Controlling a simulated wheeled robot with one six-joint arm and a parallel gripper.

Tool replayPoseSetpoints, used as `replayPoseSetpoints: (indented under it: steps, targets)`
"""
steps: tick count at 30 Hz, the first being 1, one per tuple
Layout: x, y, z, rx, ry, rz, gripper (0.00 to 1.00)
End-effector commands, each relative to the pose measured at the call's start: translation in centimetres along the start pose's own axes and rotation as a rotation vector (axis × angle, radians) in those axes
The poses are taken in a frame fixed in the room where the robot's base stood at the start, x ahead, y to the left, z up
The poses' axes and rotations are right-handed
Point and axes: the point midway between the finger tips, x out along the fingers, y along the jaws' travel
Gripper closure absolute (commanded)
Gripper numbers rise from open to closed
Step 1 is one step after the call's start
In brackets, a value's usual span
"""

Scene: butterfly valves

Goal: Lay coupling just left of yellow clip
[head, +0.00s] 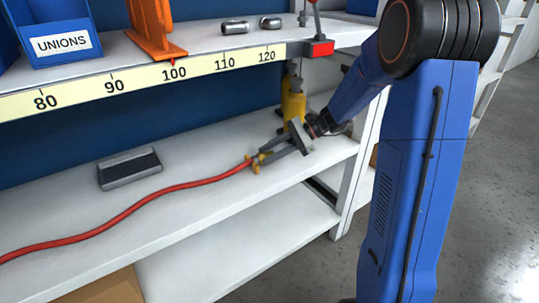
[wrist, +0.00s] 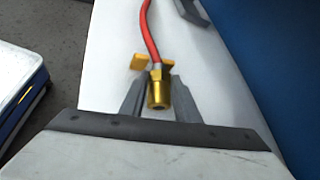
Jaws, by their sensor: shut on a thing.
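The coupling (wrist: 157,90) is a brass fitting on the end of a red hose (head: 120,213). In the wrist view it lies between the grey fingers of my gripper (wrist: 154,78), which is shut on it. Two yellow pieces (wrist: 140,62) flank the hose at the fingertips; I cannot tell whether they are the yellow clip or part of the fingers. In the head view my gripper (head: 258,160) is low over the lower white shelf, and the fingers partly hide the coupling. I cannot tell whether the coupling touches the shelf.
A yellow upright body (head: 293,102) stands just behind my gripper. Above, the upper shelf carries a ruler strip (head: 145,82), an orange bracket (head: 155,30) and a blue UNIONS bin (head: 55,25).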

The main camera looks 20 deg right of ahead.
Motion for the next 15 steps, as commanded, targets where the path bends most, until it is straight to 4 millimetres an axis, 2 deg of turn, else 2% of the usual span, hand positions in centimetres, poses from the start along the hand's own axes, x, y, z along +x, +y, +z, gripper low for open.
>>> replayPoseSetpoints:
  steps: [15]
  targets:
    - [-1.0, -0.7, 1.8, -0.002, -0.001, -0.001, 0.94]
